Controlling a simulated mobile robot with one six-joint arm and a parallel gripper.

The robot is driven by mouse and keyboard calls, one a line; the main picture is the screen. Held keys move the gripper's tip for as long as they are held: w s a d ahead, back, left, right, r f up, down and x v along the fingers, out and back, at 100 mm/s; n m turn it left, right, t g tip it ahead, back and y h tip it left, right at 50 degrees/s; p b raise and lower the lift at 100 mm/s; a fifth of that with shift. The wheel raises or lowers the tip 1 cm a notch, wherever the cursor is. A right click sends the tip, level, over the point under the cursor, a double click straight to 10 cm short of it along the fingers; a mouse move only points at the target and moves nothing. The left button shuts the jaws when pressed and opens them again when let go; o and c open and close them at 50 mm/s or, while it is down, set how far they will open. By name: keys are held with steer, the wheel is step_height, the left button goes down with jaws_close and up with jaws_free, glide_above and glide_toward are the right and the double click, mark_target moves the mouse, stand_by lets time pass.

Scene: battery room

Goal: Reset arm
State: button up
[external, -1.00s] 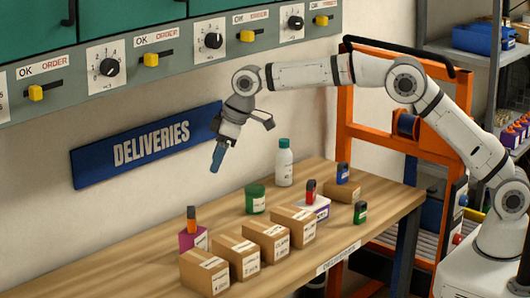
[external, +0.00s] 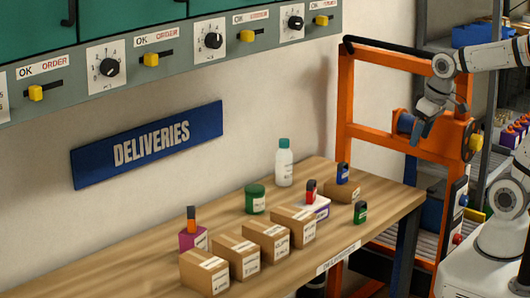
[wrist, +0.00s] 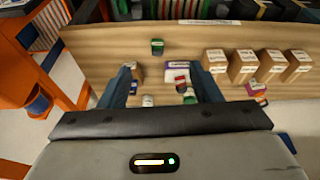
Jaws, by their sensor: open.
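My arm is at the right of the external view, raised and folded back beside the orange frame. My gripper (external: 420,128) points down in front of the orange frame, to the right of and above the bench. In the wrist view my gripper (wrist: 168,88) shows two blue-grey fingers spread apart with nothing held between them. Beyond the fingers lies the wooden bench (wrist: 110,45) with boxes and bottles on it, out of contact with my gripper.
The wooden bench (external: 120,270) carries several cardboard boxes (external: 205,273), a white bottle (external: 284,165) and a green tub (external: 255,198). The orange frame (external: 345,100) stands close behind my gripper. A grey shelf rack (external: 495,70) is at the far right. A blue DELIVERIES sign (external: 150,145) hangs on the wall.

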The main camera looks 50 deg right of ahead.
steer(key=shift+m, duration=0.4)
steer(key=s+f, duration=0.1)
steer(key=s+d, duration=0.1)
steer(key=s, duration=0.1)
steer(key=s+f, duration=0.1)
steer(key=shift+s+d+f, duration=0.2)
steer(key=shift+s+f, duration=0.15)
